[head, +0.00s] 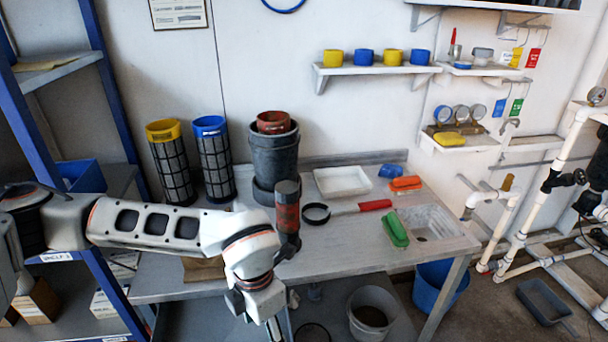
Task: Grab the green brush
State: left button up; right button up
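The green brush (395,228) lies on the grey bench, left of the sink basin, with its long side running away from me. Its upper face is fully visible and nothing touches it. My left arm reaches in from the left and bends down in front of the bench. My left gripper (268,305) is at the lower middle, well left of and nearer than the brush. Its fingers are not clear, so its opening cannot be told. My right gripper is not in view.
An orange brush (406,183) and a red-handled tool (375,205) lie near the green one. A dark red-banded cylinder (287,212) stands close behind my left wrist. Buckets (372,313) stand below the bench; white pipes (545,185) rise at right.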

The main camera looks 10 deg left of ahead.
aim_at(397, 234)
jog(key=k, duration=1)
